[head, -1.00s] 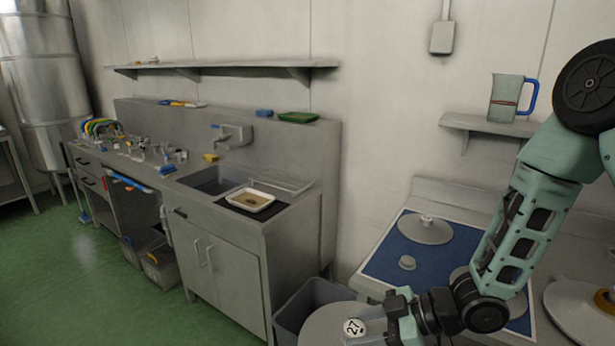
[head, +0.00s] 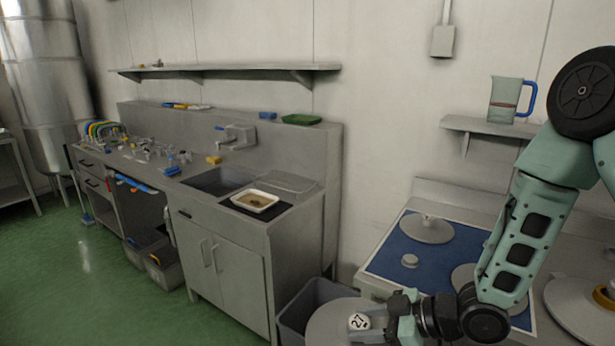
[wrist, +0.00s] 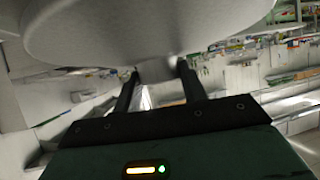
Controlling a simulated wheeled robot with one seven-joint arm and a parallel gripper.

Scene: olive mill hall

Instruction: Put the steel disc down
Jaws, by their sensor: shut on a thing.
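The steel disc (head: 325,324) is a round grey plate with a knob marked 27 (head: 359,321). It shows at the bottom of the head view, in front of the grey bin, and is cut by the frame edge. My gripper (head: 372,328) is shut on its knob. In the wrist view the disc (wrist: 150,28) fills the top, and the two fingers (wrist: 160,85) close on the knob beneath it. The disc is held up in the air. A blue mat (head: 390,259) lies on the counter to the right, beyond my gripper.
On the mat stand a knobbed disc (head: 427,231), a small round weight (head: 410,261) and another disc (head: 466,277), partly behind my arm. A larger disc (head: 575,315) is farther right. A grey bin (head: 293,312) stands between the sink cabinet (head: 225,270) and the counter.

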